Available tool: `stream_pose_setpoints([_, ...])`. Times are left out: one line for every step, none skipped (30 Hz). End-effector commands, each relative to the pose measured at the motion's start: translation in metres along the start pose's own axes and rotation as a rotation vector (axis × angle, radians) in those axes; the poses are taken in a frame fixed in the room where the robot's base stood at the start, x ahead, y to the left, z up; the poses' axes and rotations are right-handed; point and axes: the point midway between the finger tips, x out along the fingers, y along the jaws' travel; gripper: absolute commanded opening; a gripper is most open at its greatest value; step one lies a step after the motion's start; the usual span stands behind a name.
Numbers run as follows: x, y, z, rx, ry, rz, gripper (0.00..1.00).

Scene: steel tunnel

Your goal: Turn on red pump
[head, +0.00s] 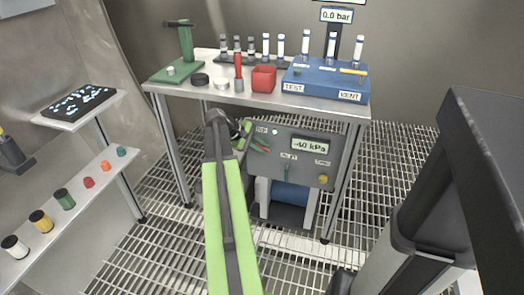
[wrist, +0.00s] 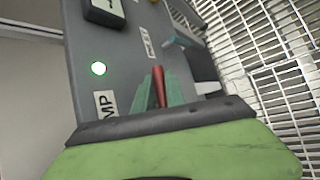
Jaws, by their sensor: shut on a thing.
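The pump unit is a grey panel box (head: 283,139) below the bench, with a display (head: 309,145) reading -40 kPa. In the wrist view, a red lever (wrist: 160,86) stands out from the grey panel (wrist: 120,50). My gripper (wrist: 161,95) is shut on this lever, with one green finger on each side. A label ending in "MP" (wrist: 105,104) sits beside it, and a green light (wrist: 98,68) glows above the label. In the head view, my gripper (head: 259,143) is at the panel's left part; the arm hides much of that side.
The bench (head: 215,94) above holds a green press (head: 182,62), a red bin (head: 263,78) and a blue TEST/VENT block (head: 328,80). A teal handle (wrist: 182,41) and a yellow knob (head: 322,180) are on the panel. A shelf with coloured spools (head: 64,199) stands left.

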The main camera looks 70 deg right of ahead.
Motion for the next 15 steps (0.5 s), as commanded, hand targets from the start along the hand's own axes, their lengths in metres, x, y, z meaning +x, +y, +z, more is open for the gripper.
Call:
stream_pose_setpoints([0.0024,-0.0025,-0.0014,-0.012,-0.030,0.009,0.00])
stream_pose_setpoints([0.0020,-0.0021,-0.0010,-0.019,-0.046,0.016,0.00])
stream_pose_setpoints([0.0015,-0.0018,-0.0008,-0.028,-0.064,0.025,0.00])
stream_pose_setpoints([0.0009,-0.0014,-0.0003,-0.035,-0.079,0.032,0.00])
stream_pose_setpoints([0.0004,-0.0014,-0.0002,-0.040,-0.091,0.037,0.00])
stream_pose_setpoints([-0.0004,-0.0009,0.0001,-0.048,-0.106,0.045,0.00])
stream_pose_setpoints([-0.0010,-0.0008,0.0001,-0.052,-0.116,0.049,0.00])
stream_pose_setpoints([-0.0015,-0.0007,0.0004,-0.057,-0.125,0.053,0.00])
stream_pose_setpoints([-0.0022,-0.0003,0.0009,-0.063,-0.137,0.059,0.00])
stream_pose_setpoints([-0.0026,-0.0001,0.0011,-0.067,-0.144,0.062,0.00])
stream_pose_setpoints([-0.0029,0.0000,0.0013,-0.070,-0.150,0.064,0.00])
stream_pose_setpoints([-0.0035,0.0004,0.0016,-0.074,-0.158,0.068,0.00])
stream_pose_setpoints([-0.0038,0.0007,0.0019,-0.076,-0.163,0.071,0.00])
stream_pose_setpoints([-0.0042,0.0009,0.0021,-0.078,-0.167,0.073,0.00])
stream_pose_setpoints([-0.0045,0.0010,0.0024,-0.080,-0.171,0.074,0.00])
